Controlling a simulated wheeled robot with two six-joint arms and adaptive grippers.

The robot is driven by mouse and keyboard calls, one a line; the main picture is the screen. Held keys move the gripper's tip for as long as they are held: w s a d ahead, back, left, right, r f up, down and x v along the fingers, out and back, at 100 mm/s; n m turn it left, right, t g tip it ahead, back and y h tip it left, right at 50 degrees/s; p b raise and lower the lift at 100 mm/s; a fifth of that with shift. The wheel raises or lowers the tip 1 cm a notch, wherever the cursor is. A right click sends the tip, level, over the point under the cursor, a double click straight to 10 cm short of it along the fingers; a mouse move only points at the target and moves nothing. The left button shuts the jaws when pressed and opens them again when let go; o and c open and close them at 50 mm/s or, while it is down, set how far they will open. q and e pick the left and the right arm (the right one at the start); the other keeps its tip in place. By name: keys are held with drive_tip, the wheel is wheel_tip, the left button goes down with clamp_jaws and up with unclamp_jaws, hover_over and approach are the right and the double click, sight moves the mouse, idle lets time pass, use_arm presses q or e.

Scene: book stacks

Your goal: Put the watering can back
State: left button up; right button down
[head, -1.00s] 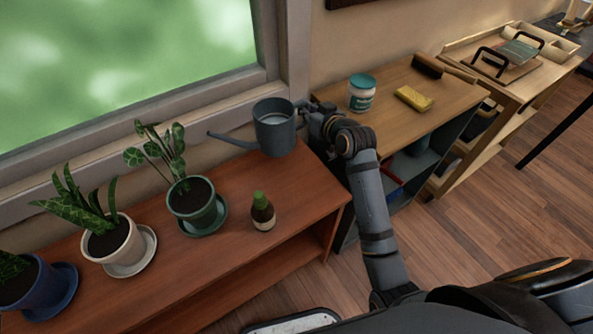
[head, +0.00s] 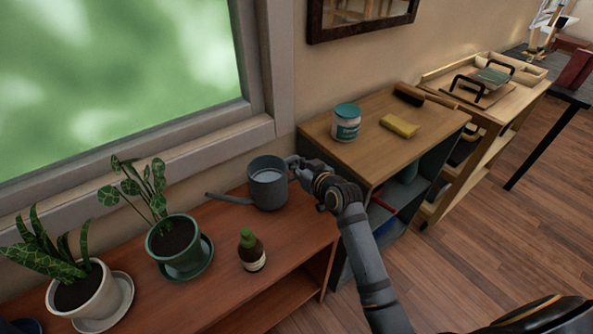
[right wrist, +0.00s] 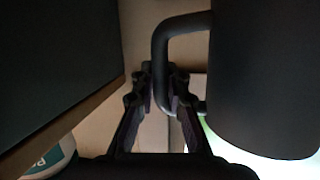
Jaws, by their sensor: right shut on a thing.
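The dark grey watering can (head: 267,190) is upright at the right end of the low reddish-brown shelf (head: 215,225), its spout pointing left. It is on the shelf top or just above it; I cannot tell which. My right gripper (head: 297,168) is shut on the can's handle from the right. The right wrist view shows the fingers (right wrist: 161,85) at the dark curved handle (right wrist: 160,52), with the can's body (right wrist: 262,85) to their right. My left gripper is not in view.
A small brown bottle with a green top (head: 251,250) stands in front of the can. A potted plant in a green pot (head: 175,247) stands to its left.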

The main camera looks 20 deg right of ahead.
wheel_tip(320, 180, down, 2)
drive_tip(key=shift+f, duration=0.1)
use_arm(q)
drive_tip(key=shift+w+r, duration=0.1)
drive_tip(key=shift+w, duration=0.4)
use_arm(e)
drive_tip(key=c, duration=1.8)
unclamp_jaws()
drive_tip(key=shift+f, duration=0.15)
drive_tip(key=o, duration=0.5)
drive_tip(key=shift+c, duration=0.2)
